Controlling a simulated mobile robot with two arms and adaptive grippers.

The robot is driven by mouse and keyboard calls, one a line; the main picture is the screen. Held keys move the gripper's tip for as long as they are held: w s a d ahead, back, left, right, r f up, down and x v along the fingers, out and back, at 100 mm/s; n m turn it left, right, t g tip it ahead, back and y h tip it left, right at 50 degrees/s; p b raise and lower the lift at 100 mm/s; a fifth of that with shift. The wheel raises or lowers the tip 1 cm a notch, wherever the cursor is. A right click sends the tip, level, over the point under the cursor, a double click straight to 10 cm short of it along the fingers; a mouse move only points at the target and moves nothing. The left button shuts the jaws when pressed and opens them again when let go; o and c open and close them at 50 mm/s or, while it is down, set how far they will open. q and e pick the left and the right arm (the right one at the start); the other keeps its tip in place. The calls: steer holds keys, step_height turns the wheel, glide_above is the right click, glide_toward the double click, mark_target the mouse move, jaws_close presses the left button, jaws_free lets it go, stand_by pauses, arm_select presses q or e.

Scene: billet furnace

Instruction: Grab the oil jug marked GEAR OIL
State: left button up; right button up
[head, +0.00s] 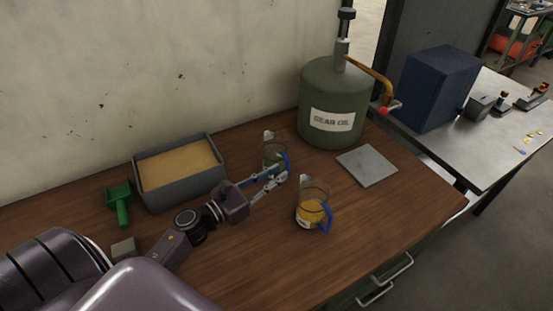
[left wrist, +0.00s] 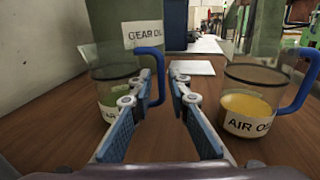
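A clear jug with dark green liquid and a blue handle (head: 272,157) stands on the wooden bench; it also shows at the left of the left wrist view (left wrist: 108,85), its label mostly hidden by my finger. A second clear jug with amber liquid (head: 312,205) stands nearer, its label reading like "AIR OI…" in the left wrist view (left wrist: 250,103). My left gripper (head: 278,176) is open and empty, its fingertips beside the green jug's handle; I cannot tell whether they touch it. My right gripper is not in view.
A green drum labelled GEAR OIL (head: 335,98) with a pump stands at the back. A grey plate (head: 367,166) lies before it. A grey sand-filled bin (head: 188,198), green scoop (head: 121,206) and small block (head: 125,248) are left. The bench's front right is clear.

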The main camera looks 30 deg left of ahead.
mark_target(287, 169)
arm_select(q)
steer(key=p+x, duration=0.1)
steer(key=x, duration=0.2)
steer(key=shift+w+d+f+p, duration=0.1)
steer(key=shift+w+d+p, duration=0.05)
steer(key=shift+w+p, duration=0.25)
steer(key=shift+w+d, duration=0.1)
steer(key=shift+w, duration=0.2)
steer(key=shift+w+d+f, duration=0.1)
steer(key=shift+f, duration=0.05)
steer(key=c, duration=0.4)
jaws_close()
